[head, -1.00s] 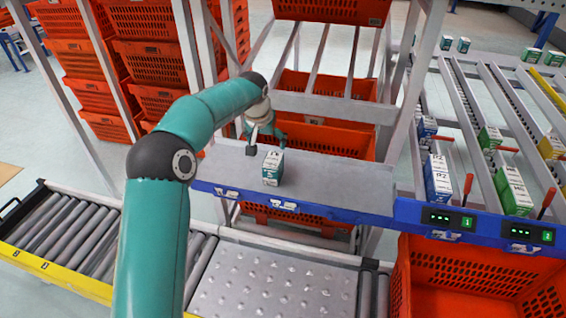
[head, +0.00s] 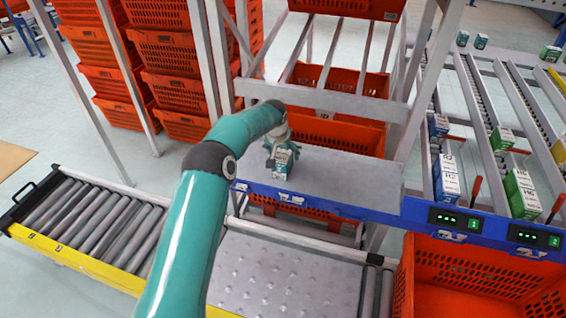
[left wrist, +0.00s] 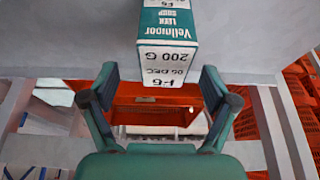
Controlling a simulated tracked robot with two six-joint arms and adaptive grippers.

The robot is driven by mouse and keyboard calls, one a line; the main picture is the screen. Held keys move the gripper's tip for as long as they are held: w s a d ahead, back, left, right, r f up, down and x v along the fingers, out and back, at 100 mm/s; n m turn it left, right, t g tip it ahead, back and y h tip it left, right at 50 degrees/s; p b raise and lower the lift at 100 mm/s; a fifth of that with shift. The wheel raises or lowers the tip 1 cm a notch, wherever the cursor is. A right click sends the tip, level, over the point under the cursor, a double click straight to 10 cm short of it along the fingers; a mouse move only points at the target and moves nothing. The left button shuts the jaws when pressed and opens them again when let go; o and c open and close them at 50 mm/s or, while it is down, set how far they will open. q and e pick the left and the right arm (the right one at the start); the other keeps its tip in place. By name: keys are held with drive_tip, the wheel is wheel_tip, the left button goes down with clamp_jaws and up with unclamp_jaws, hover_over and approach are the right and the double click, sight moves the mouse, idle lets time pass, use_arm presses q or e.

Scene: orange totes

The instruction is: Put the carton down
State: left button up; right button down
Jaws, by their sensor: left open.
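The carton (head: 283,163) is a small white and teal box standing upright on the grey shelf (head: 345,180), near its left end. In the left wrist view the carton (left wrist: 168,38) shows its printed label at the top centre. In the left wrist view my left gripper (left wrist: 160,78) is open, one finger on each side of the carton's near end, with gaps between. My right gripper is in no view.
The shelf is bare to the right of the carton. Orange totes (head: 335,130) are stored behind and below it. A roller conveyor (head: 90,225) runs in front at left. Lanes with more cartons (head: 447,180) and an orange tote (head: 475,270) are at right.

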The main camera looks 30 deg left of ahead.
sight(283, 154)
use_arm(q)
drive_tip(key=p+x, duration=0.1)
drive_tip(key=x, duration=0.3)
drive_tip(key=shift+s+a+f+p, duration=0.15)
drive_tip(key=shift+a+p, duration=0.1)
drive_tip(key=shift+p, duration=0.15)
drive_tip(key=shift+f, duration=0.35)
drive_tip(key=c, duration=1.6)
drive_tip(key=shift+o, duration=0.2)
drive_tip(key=shift+r, duration=0.2)
drive_tip(key=shift+w+r, duration=0.2)
drive_tip(key=shift+r, duration=0.3)
wheel_tip(283, 154, up, 10)
drive_tip(key=shift+f+b, duration=0.1)
drive_tip(key=shift+b, duration=0.4)
wheel_tip(283, 154, up, 9)
drive_tip(key=p, duration=0.5)
